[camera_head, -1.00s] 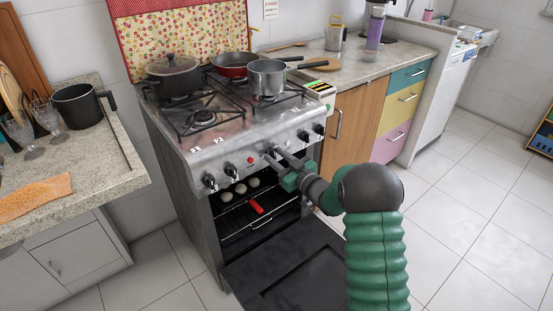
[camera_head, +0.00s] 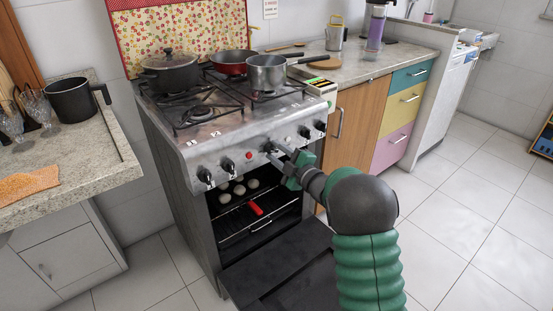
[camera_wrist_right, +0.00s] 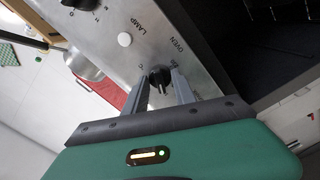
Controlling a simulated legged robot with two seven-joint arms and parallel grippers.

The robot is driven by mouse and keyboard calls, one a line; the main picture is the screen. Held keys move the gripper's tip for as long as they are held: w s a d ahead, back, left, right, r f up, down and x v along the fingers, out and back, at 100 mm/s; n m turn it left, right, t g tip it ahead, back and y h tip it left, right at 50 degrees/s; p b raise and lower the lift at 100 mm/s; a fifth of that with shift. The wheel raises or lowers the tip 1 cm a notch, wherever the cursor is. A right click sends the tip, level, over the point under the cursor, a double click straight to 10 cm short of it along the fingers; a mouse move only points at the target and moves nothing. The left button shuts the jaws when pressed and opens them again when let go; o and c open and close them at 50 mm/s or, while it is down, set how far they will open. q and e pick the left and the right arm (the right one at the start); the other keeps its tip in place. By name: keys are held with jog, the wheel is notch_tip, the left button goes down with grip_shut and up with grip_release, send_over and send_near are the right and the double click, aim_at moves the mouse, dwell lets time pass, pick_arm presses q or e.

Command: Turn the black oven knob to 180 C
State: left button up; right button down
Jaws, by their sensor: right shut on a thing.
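The black oven knob (camera_wrist_right: 159,78) is on the steel front panel of the stove, beside the printed word OVEN. The fingers of my right gripper (camera_wrist_right: 161,84) are on both sides of it and shut on it. In the head view, my right gripper (camera_head: 270,152) reaches the panel from the front right, and its fingers largely hide the knob. The temperature marks around the knob are too small or hidden to read, so its setting cannot be told. My left gripper is not in view.
The oven door (camera_head: 280,262) hangs open below my right arm. Pale round pieces and a red item (camera_head: 256,209) lie inside on racks. Other black knobs (camera_head: 228,165) and a red button (camera_head: 249,156) share the panel. Pots (camera_head: 268,76) stand on the stove top.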

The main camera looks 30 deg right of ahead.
jog(key=shift+a+f+n+b, duration=0.1)
jog(key=shift+n+b, duration=0.85)
jog(key=shift+n, duration=0.3)
jog(key=shift+a+f+n+b, duration=0.1)
jog(key=shift+f+n+b, duration=0.05)
jog(key=shift+n+b, duration=0.95)
jog(key=shift+a+f+n+b, duration=0.1)
jog(key=shift+n+b, duration=0.65)
jog(key=shift+n, duration=0.7)
jog(key=c, duration=1.1)
grip_release()
jog(key=shift+o, duration=0.2)
jog(key=shift+r, duration=0.1)
jog(key=shift+d+r, duration=0.1)
jog(key=shift+d, duration=0.05)
